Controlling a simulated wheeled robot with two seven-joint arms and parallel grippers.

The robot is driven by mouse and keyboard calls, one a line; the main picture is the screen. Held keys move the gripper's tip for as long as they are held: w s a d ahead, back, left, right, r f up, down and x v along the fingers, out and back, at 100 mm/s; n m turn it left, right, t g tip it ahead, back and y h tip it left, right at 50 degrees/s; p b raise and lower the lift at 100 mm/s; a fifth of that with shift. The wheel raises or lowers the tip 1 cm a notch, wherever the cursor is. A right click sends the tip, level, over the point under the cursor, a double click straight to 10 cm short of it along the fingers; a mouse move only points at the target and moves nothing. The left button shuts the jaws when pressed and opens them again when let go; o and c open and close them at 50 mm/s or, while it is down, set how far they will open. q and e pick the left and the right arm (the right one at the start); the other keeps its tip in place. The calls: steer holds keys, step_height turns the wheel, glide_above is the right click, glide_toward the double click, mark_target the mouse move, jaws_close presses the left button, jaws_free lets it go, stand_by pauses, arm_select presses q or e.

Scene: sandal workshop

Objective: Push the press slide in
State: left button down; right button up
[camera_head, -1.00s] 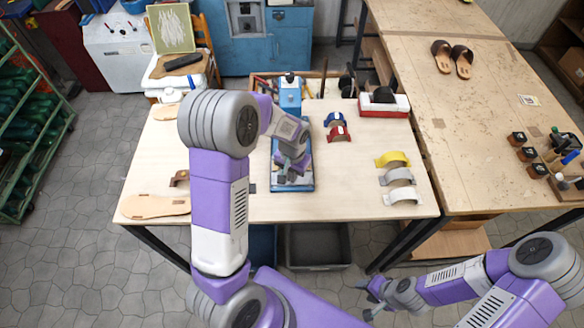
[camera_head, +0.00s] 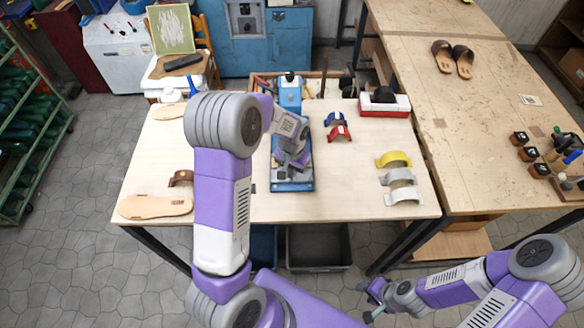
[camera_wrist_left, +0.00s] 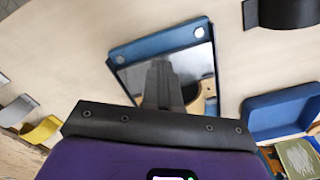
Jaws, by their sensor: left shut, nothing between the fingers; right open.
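The blue press (camera_head: 290,92) stands on the wooden table, with its long blue base (camera_head: 296,187) running toward me. In the left wrist view, the base (camera_wrist_left: 158,43) has two round bolts at one end and a shiny metal plate (camera_wrist_left: 132,76) between its rims. My left gripper (camera_head: 290,166) is shut and empty, over the base in front of the press body. Its fingers also show in the left wrist view (camera_wrist_left: 160,82), in front of the plate; I cannot tell whether they touch it. My arm partly hides the slide. My right gripper (camera_head: 372,298) is open, low in front of the table.
Red and blue straps (camera_head: 338,132) lie right of the press; yellow (camera_head: 393,159) and grey straps lie further right. A brown strap (camera_head: 181,178) and a sole (camera_head: 155,206) lie left. A blue tray (camera_wrist_left: 282,110) is beside the base in the left wrist view.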

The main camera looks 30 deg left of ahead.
arm_select(q)
steer(key=shift+w+a+p, duration=0.15)
steer(key=shift+w+a, duration=0.85)
steer(key=shift+w, duration=0.6)
steer(key=shift+w+a+p, duration=0.15)
steer(key=shift+w+a, duration=0.8)
steer(key=shift+w, duration=0.7)
steer(key=shift+w+a+p, duration=0.15)
steer(key=shift+w+a, duration=0.85)
steer(key=shift+w, duration=0.6)
step_height(320, 180, up, 7)
steer(key=p, duration=0.4)
steer(key=shift+s+d, duration=0.15)
steer(key=shift+s, duration=0.1)
